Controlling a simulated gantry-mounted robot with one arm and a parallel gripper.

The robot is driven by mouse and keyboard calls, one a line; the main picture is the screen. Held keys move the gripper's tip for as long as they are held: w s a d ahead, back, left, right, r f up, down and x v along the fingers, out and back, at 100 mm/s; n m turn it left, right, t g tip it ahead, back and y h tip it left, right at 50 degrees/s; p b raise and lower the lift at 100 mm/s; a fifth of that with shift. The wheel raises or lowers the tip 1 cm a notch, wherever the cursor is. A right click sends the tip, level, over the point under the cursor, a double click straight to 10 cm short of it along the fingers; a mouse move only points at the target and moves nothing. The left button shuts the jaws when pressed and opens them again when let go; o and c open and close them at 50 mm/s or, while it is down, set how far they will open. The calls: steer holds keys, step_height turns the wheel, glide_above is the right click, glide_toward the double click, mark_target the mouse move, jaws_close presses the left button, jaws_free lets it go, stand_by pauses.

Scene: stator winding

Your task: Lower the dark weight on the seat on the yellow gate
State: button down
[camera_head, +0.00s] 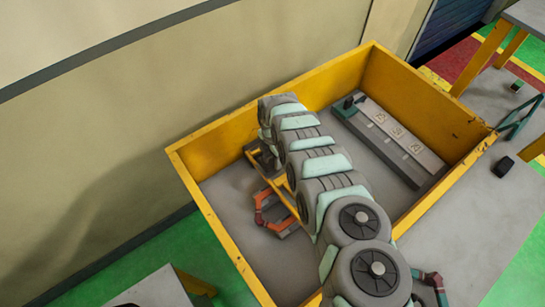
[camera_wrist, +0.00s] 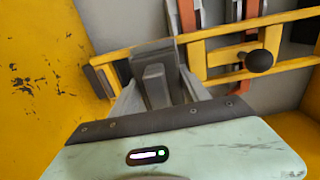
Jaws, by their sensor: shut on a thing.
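The yellow gate (camera_wrist: 220,50) is a frame of yellow bars in the wrist view, with a dark round knob (camera_wrist: 258,61) on its right part. It also shows in the head view (camera_head: 284,190), left of my arm and partly hidden by it. My gripper (camera_wrist: 155,62) is shut on a dark grey block, which I take for the weight (camera_wrist: 150,48). The block lies against or just in front of the gate's left part; I cannot tell whether it touches. In the head view my arm hides most of the gripper and the weight. The seat is not clearly visible.
Yellow walls (camera_head: 222,150) enclose the grey work surface. Orange-red curved parts (camera_head: 262,215) lie below the gate. A grey board (camera_head: 395,140) with several pale plates stands at the right. A small black object (camera_head: 504,166) lies outside the right wall.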

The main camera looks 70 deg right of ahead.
stand_by(0.3)
steer(key=shift+f+b, duration=0.8)
steer(key=shift+f, duration=0.05)
steer(key=shift+w+d+r, duration=0.1)
steer(key=shift+c, duration=2.2)
jaws_free()
steer(key=shift+o, duration=0.4)
steer(key=o, duration=0.3)
